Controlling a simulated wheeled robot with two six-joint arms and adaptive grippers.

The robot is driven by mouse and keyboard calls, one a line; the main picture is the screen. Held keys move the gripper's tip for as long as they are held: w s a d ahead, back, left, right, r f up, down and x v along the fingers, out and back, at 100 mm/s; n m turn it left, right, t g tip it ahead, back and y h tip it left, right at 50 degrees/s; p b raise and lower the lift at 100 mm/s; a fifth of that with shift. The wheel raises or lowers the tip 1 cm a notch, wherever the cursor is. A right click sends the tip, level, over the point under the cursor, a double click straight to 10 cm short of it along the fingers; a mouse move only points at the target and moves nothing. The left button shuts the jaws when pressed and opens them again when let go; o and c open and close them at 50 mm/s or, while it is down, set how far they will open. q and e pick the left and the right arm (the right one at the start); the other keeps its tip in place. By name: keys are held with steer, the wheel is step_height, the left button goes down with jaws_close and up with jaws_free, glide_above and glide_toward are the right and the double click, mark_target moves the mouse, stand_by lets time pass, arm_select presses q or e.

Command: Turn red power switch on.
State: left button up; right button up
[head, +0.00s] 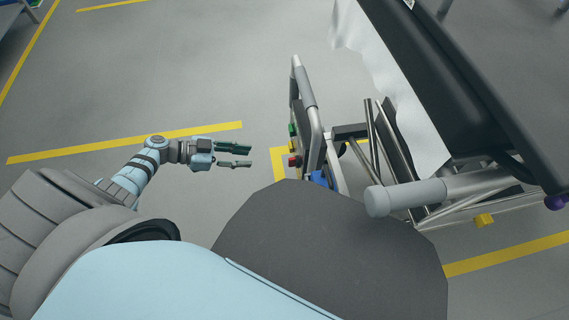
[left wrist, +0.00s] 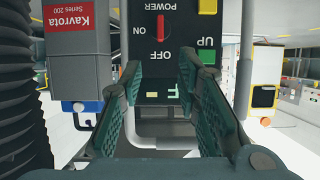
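The red power switch (left wrist: 160,27) shows upside down in the left wrist view, on a black control panel (left wrist: 145,70) labelled POWER, ON and OFF. Its bar lies upright in that picture, in line with OFF, while ON is to its left. In the head view the red switch (head: 295,161) is small on the near end of the panel side. My left gripper (head: 250,156) is open and empty, pointing right toward the panel, with a gap before it. In the wrist view the fingers (left wrist: 157,72) frame the panel below the switch. My right gripper is not in view.
A green UP button (left wrist: 207,55) and a yellow button (left wrist: 207,6) are beside the switch. A grey-and-red Kavrota box (left wrist: 72,40) is left of the panel. A metal handle frame (head: 308,95) stands behind the panel in the head view. The floor around the left arm is clear.

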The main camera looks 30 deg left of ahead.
arm_select(q)
steer(key=b, duration=0.3)
glide_toward(293, 162)
steer(key=w+d, duration=0.1)
steer(key=w, duration=0.1)
steer(key=shift+b+x, duration=0.75)
steer(key=shift+x, duration=1.95)
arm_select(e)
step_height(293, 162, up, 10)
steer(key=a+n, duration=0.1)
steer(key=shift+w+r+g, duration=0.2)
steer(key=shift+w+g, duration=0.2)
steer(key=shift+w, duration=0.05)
arm_select(q)
steer(key=shift+s+f, duration=0.2)
steer(key=shift+c, duration=0.4)
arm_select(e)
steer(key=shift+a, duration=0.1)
arm_select(q)
jaws_close()
